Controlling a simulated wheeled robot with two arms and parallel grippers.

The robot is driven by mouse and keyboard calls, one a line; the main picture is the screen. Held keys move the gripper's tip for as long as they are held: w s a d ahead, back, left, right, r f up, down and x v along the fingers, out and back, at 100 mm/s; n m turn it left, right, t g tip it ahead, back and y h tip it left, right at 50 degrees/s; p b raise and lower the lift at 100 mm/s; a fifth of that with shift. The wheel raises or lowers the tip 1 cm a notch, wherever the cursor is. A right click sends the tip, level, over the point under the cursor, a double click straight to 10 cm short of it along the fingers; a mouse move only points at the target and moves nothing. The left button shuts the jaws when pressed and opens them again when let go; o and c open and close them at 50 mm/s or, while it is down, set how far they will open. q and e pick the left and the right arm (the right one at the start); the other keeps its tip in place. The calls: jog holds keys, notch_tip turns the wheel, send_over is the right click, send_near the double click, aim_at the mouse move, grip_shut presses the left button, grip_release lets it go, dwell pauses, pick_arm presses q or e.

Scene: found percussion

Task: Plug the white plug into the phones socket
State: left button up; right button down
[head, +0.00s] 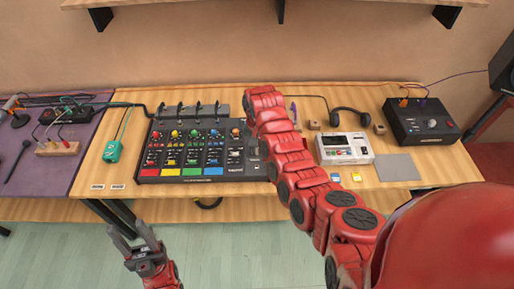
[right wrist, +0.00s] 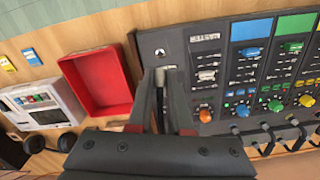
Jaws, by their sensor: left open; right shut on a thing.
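The mixer (head: 195,152), a black panel with coloured knobs and pads, lies on the wooden table. In the right wrist view its panel (right wrist: 218,88) fills the right side. My right gripper (right wrist: 165,78) is shut on a narrow thing at the panel's edge strip, taken as the white plug; a dark cable-like part (right wrist: 160,103) shows between the fingers. The plug's body and tip are mostly hidden. A small pale mark (right wrist: 160,52) is just beyond the fingertips; I cannot tell whether the phones socket lies under them. My left gripper (head: 135,244) is open and empty, in front of the table.
A red tray (right wrist: 97,82) lies beside the mixer. A white device (head: 345,148), black headphones (head: 350,117) and a black box (head: 422,120) stand to the right. Plugs and cables line the mixer's back edge.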

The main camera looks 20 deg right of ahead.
aim_at(257, 154)
jog(key=shift+f+b, duration=1.55)
jog(key=shift+f, duration=1.05)
jog(key=shift+b, duration=0.3)
jog(key=shift+b, duration=0.45)
jog(key=shift+f+b, duration=1.3)
jog(key=shift+f, duration=0.5)
jog(key=c, duration=0.8)
grip_release()
jog(key=shift+r, duration=0.1)
jog(key=shift+o, duration=0.2)
